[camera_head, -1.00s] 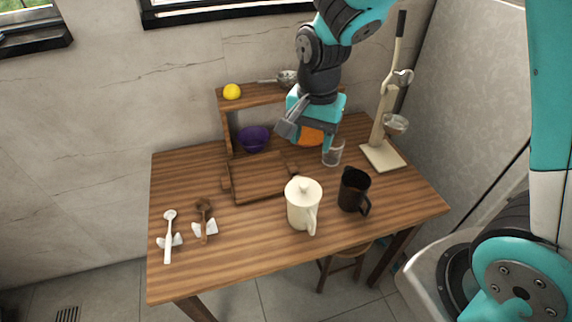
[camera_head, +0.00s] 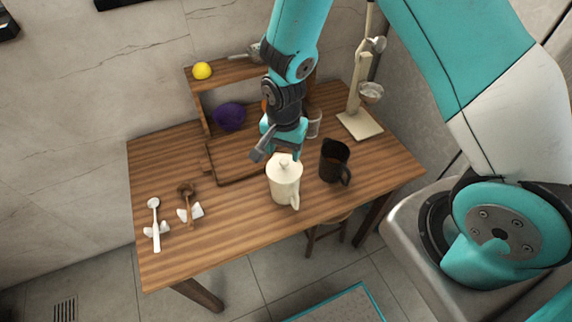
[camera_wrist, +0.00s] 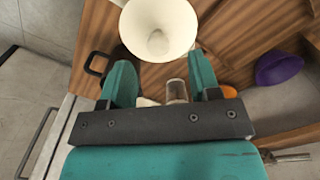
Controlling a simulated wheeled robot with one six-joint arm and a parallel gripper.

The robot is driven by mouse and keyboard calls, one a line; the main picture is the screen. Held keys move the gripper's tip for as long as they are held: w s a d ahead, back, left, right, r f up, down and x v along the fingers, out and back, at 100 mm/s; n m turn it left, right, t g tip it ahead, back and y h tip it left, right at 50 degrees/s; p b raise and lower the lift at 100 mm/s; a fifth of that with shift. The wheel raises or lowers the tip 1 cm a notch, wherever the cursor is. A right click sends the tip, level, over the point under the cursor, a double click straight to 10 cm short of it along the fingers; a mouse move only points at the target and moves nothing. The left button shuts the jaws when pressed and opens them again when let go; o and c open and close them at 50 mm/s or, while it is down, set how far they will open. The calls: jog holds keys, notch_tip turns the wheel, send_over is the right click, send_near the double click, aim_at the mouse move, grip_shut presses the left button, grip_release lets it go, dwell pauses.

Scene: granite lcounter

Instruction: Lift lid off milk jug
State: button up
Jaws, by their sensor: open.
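The cream milk jug (camera_head: 285,187) stands upright on the wooden table, with its handle towards the front right. Its lid (camera_head: 284,163) is seated on top, with a small knob. In the wrist view the lid (camera_wrist: 158,20) and its round knob (camera_wrist: 157,43) lie just beyond the fingertips, roughly centred between them. My gripper (camera_head: 278,152) is open and empty, just behind and above the lid. The two teal fingers of my gripper (camera_wrist: 160,62) are spread apart in the wrist view, and the knob appears free of them.
A dark jug (camera_head: 334,160) stands close to the right. A glass (camera_head: 314,124) and a cream stand (camera_head: 359,124) are behind it. A purple bowl (camera_head: 229,117) sits under the shelf, with a lemon (camera_head: 202,70) on top.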

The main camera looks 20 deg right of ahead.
aim_at(284, 161)
jog(key=shift+s+f+p, duration=0.15)
jog(key=shift+f+p, duration=0.8)
jog(key=shift+f, duration=1.55)
jog(key=c, duration=1)
